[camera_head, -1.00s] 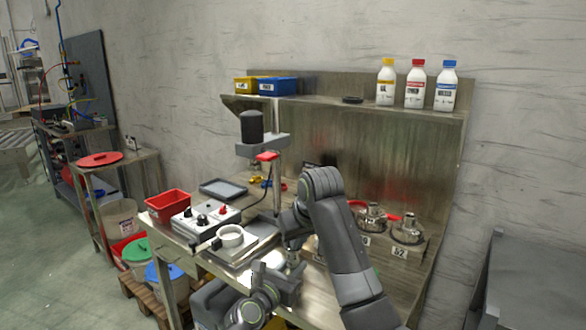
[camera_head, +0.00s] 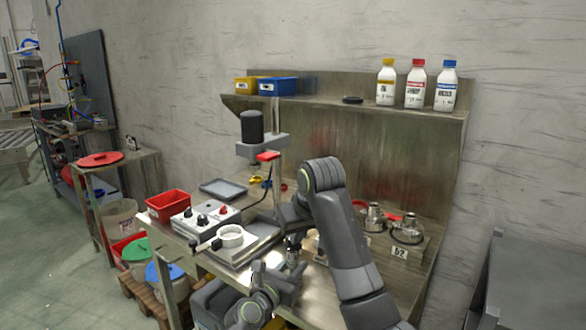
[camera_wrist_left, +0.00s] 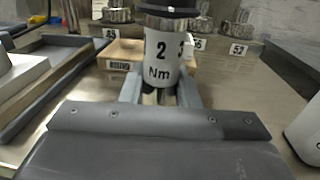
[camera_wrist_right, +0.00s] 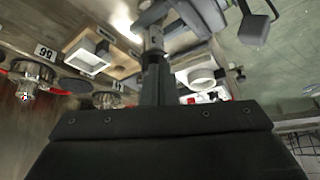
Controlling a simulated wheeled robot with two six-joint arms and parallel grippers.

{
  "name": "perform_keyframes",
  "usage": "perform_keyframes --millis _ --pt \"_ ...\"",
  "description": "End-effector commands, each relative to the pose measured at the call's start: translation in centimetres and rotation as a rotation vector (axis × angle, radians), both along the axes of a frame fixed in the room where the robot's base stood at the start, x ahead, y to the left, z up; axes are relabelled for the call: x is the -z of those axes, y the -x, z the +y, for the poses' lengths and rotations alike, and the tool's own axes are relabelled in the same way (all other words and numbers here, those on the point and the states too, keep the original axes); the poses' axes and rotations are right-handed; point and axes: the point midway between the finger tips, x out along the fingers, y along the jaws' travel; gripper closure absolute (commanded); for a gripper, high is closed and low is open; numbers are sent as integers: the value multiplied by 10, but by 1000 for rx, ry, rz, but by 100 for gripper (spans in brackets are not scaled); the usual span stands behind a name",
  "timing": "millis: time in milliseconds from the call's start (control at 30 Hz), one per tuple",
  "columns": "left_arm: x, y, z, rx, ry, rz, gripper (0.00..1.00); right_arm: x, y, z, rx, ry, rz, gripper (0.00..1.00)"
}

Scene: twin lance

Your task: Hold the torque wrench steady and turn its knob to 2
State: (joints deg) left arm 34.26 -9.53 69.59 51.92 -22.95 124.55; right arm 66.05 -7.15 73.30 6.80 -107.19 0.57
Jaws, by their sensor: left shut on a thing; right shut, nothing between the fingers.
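The torque wrench (camera_wrist_left: 160,55) stands upright in the left wrist view, a pale grey cylinder marked "2" and "Nm" facing the camera. Part of another numeral shows at its right edge. A dark band (camera_wrist_left: 168,8) sits at its top, cut by the frame. My left gripper (camera_wrist_left: 160,92) is shut on its lower body; in the head view this gripper (camera_head: 290,272) is low at the bench front. My right gripper (camera_head: 293,238) is just above it, shut and empty. In the right wrist view its closed fingers (camera_wrist_right: 154,60) point toward the wrench, which they largely hide.
A wooden block (camera_wrist_left: 125,52) and metal fittings with number tags stand behind the wrench. A tray (camera_head: 262,236) with a white ring (camera_head: 230,237), a control box (camera_head: 205,216) and a red bin (camera_head: 168,204) lie to the left.

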Motion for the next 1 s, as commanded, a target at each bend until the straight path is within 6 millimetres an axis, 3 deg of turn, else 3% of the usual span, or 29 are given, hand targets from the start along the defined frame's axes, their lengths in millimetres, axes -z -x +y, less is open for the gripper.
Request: perform_keyframes --millis 333,667,833,1000 --pt "1 0 0 0 1 3 100 -37 0 0 1 1 1 100" --pt "1 0 0 0 1 2 100 -40 0 -1 1 0 2 100" --pt "1 0 0 0 1 2 100 -50 -7 -12 3 3 0 100" --pt "1 0 0 0 0 1 100 -41 -6 -11 0 2 4 100"
